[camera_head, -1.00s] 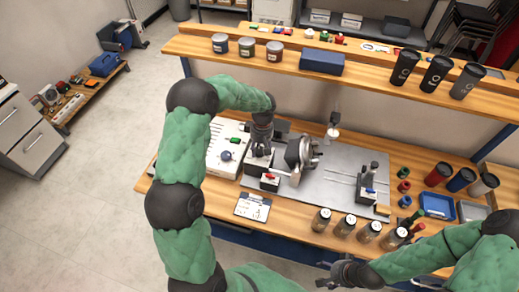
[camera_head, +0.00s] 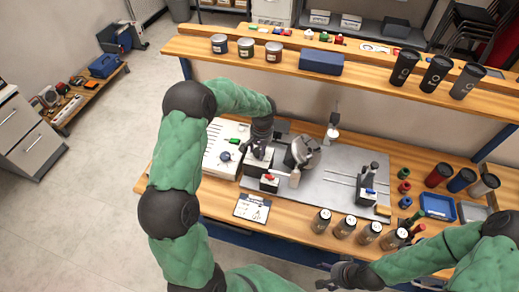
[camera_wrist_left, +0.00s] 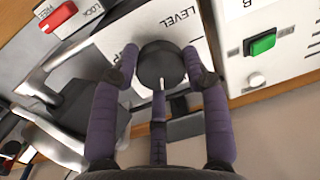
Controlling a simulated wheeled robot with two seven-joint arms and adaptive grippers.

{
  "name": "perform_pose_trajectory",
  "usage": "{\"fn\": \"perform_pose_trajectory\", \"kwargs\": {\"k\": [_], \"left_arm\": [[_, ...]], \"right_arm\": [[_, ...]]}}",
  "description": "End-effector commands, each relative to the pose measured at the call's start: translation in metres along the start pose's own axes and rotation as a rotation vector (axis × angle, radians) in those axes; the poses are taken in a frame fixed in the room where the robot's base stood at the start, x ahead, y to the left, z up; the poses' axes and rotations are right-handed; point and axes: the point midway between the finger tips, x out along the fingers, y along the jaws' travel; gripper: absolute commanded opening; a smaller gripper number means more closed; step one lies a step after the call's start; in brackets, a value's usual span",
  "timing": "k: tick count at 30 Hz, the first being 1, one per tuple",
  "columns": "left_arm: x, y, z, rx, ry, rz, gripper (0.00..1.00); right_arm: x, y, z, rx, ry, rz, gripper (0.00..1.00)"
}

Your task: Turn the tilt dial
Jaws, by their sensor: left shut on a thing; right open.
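The tilt dial (camera_wrist_left: 158,66), a dark round knob with a white pointer line, sits on a white panel lettered "LEVEL" in the left wrist view. My left gripper (camera_wrist_left: 163,78) has its purple-grey fingers around the dial and is shut on it. In the head view my left gripper (camera_head: 258,152) reaches down at the marker's tilting unit and hides the dial. The grey round head (camera_head: 303,152) of the unit is tilted, just right of the gripper. My right gripper (camera_head: 346,274) is open and empty in front of the bench.
A red lock/free switch (camera_wrist_left: 57,17) and a white box with a green button (camera_wrist_left: 262,43) flank the dial. Several jars (camera_head: 344,226) stand along the bench front. A grey plate (camera_head: 325,185) fills the middle. A shelf (camera_head: 395,82) with dark cups runs behind.

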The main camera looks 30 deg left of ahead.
Motion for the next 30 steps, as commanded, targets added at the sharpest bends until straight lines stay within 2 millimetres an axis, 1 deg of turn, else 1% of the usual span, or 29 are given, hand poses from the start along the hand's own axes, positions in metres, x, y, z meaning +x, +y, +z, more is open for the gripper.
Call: {"fn": "perform_pose_trajectory", "kwargs": {"k": [1, 14, 24, 30], "left_arm": [[0.005, 0.003, 0.008, 0.048, -0.018, 0.001, 0.14], [0.005, 0.0, 0.009, 0.456, 0.008, 0.003, 0.14], [0.005, -0.002, 0.009, 0.772, 0.029, 0.007, 0.14], [0.006, -0.004, 0.009, 0.932, 0.039, 0.008, 0.14]], "right_arm": [[-0.001, 0.0, 0.0, 0.0, 0.0, 0.0, 0.66], [-0.008, -0.003, 0.0, 0.0, 0.0, 0.0, 0.66], [-0.017, -0.006, 0.001, 0.0, 0.0, 0.0, 0.66], [-0.023, -0.008, 0.001, 0.0, 0.0, 0.0, 0.66]]}}
